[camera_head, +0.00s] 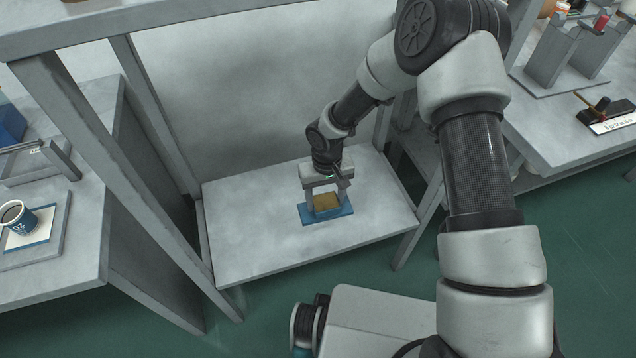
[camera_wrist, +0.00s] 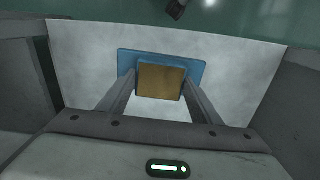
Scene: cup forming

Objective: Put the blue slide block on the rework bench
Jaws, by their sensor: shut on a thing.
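The blue slide block (camera_head: 340,212) is a flat blue plate with a tan-brown block on top (camera_head: 326,202). It is at the middle of a grey bench (camera_head: 260,245), low over its top or resting on it; I cannot tell which. My gripper (camera_head: 326,205) points down over it, fingers on either side of the brown part. In the wrist view the fingers flank the brown top of the blue slide block (camera_wrist: 195,70), and the blue plate spreads out beyond them. My gripper is shut on the block. No label shows which bench is the rework bench.
Grey frame posts (camera_head: 95,165) and a back panel (camera_head: 250,90) enclose the bench. On the left bench a blue cup (camera_head: 17,218) stands on a plate. The right bench (camera_head: 560,130) holds a fixture and a white label (camera_head: 612,124). The bench around the block is clear.

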